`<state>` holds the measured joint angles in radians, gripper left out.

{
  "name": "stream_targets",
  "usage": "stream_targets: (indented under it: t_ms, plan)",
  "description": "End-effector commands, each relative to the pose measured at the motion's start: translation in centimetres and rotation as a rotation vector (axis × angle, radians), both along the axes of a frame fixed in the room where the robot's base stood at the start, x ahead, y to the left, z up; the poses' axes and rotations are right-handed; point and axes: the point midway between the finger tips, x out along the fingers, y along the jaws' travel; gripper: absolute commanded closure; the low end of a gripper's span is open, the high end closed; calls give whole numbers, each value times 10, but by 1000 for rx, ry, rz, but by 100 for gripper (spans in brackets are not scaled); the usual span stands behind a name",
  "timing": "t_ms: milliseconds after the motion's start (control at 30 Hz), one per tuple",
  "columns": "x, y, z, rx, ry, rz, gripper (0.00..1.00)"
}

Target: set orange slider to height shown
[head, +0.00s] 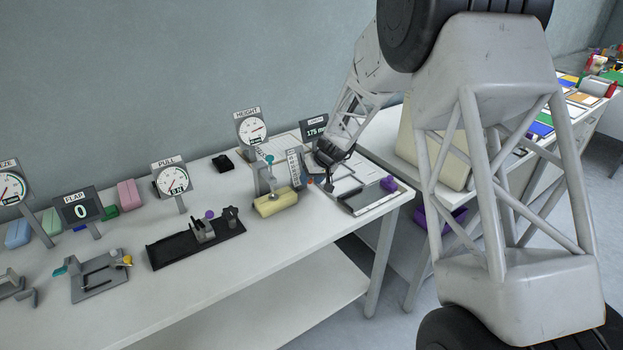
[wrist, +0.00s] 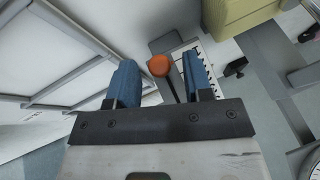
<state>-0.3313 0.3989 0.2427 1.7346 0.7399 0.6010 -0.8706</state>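The orange slider's round knob (wrist: 159,65) shows in the wrist view on a dark stem, beside a white scale with black ticks (wrist: 197,62). My gripper (wrist: 160,78) has its two blue fingers apart, one on each side of the knob in the picture, touching neither side. I cannot tell how deep the knob lies between them. In the head view my gripper (head: 328,180) is just right of the upright scale (head: 293,167), with the small orange knob (head: 310,181) close by. The HEIGHT dial (head: 252,127) stands behind. A dark display (head: 314,128) reads about 175 mm, partly covered by my arm.
A pale yellow block (head: 276,202) lies at the foot of the scale stand. A PULL dial (head: 171,182) and a black slide fixture (head: 196,241) stand left. The table front is clear.

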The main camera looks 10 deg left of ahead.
Motion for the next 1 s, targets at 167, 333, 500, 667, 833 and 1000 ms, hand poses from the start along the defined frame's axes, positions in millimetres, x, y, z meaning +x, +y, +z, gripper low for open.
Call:
stream_targets:
  t_ms: [167, 333, 500, 667, 833, 1000]
  plan:
    - [0, 0, 0, 0, 0, 0, 81]
    - [0, 0, 0, 0, 0, 0, 100]
    - [0, 0, 1, 0, 0, 0, 100]
    - [4, 4, 17, 1, -3, 2, 100]
    - [14, 13, 52, 2, -4, 1, 100]
    - [18, 18, 71, 0, -1, 1, 100]
